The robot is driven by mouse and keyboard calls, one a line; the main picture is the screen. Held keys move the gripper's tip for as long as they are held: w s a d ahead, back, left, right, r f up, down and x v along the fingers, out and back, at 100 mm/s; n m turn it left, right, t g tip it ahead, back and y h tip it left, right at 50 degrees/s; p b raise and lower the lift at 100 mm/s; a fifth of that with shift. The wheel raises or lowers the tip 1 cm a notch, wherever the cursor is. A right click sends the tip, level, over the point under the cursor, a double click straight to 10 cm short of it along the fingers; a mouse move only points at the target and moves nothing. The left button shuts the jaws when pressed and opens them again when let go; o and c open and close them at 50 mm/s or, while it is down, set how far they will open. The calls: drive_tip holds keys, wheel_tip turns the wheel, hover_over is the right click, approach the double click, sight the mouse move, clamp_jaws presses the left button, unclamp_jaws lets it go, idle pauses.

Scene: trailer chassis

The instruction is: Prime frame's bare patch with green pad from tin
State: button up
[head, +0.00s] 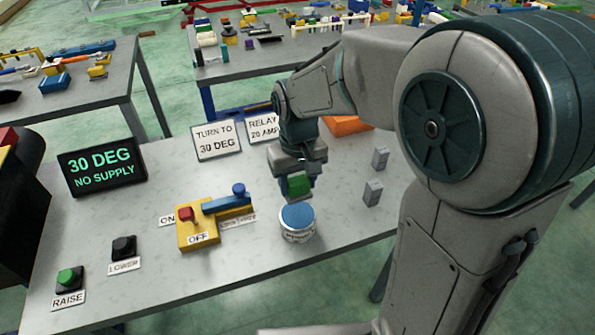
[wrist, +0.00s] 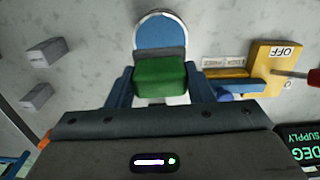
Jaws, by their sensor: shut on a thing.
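The green pad (head: 299,186) is held in my gripper (head: 296,178), above the table and just behind the tin in the head view. In the wrist view the green pad (wrist: 159,78) sits between the two blue fingers of my gripper (wrist: 160,85), with a dark band along its far side. The tin (head: 297,236) stands upright on the table with a round blue top. The tin's blue top (wrist: 160,32) also shows beyond the pad in the wrist view. I cannot tell whether pad and tin touch. I cannot make out the frame's bare patch.
A yellow switch unit (head: 198,233) with a red knob and blue lever stands left of the tin. Two grey blocks (head: 380,157) (head: 372,192) stand at right. A display (head: 102,166) reads "30 DEG NO SUPPLY". RAISE (head: 68,279) and LOWER (head: 124,247) buttons sit front left.

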drive_tip(key=shift+s+a+f+b, duration=0.1)
drive_tip(key=shift+s+f+b, duration=0.05)
drive_tip(key=shift+f+b, duration=1.95)
drive_tip(key=shift+f, duration=0.8)
drive_tip(key=shift+f+b, duration=0.4)
drive_tip(key=shift+f, duration=0.15)
drive_tip(key=shift+r, duration=0.1)
wheel_tip(320, 180, up, 7)
drive_tip(key=p, duration=0.5)
idle(0.6)
